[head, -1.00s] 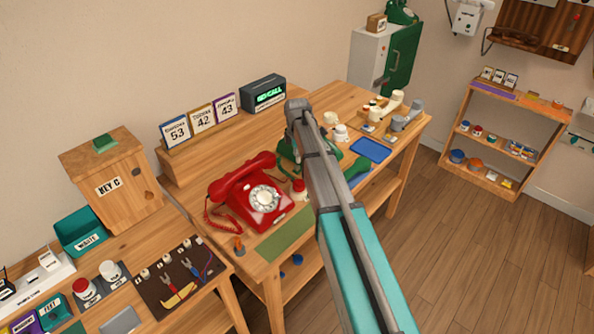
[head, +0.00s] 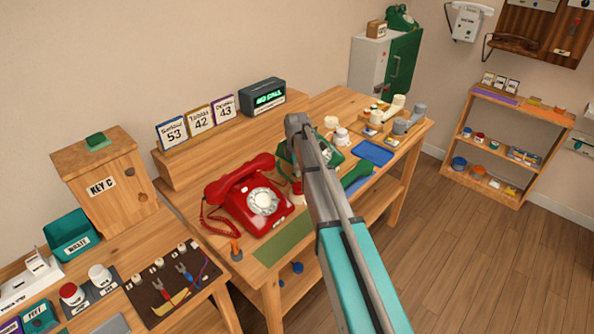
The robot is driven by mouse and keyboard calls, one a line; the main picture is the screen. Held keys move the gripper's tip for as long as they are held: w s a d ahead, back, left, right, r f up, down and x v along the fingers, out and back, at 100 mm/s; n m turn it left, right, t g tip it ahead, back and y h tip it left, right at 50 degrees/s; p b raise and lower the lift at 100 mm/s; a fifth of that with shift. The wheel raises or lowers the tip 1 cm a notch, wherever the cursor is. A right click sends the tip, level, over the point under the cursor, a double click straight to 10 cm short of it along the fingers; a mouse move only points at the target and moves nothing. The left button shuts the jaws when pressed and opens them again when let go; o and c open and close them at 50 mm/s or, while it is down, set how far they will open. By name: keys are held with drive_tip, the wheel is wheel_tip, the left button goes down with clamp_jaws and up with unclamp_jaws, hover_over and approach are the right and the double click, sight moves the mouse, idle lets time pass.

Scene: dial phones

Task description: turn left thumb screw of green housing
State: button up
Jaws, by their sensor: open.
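The green housing (head: 334,158) of a dial phone sits on the wooden workbench (head: 222,150), right of the red phone. My grey and teal arm crosses in front of it and hides its middle. Parts of the green body show on both sides of the arm. A green handset (head: 356,174) lies to its right. I cannot make out the left thumb screw. The grey end of my arm that shows is above the housing's left part. My gripper's fingers are not visible, so I cannot tell where they are relative to the screw.
A red dial phone (head: 250,198) stands close to the left of the arm. A blue tray (head: 374,152) and several pale parts lie to the right. Number cards and a display box (head: 263,96) stand behind. A green mat (head: 283,238) is bare at the front.

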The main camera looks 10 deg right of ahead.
clamp_jaws()
drive_tip(key=shift+n, duration=0.3)
drive_tip(key=n, duration=0.8)
idle(0.5)
idle(0.4)
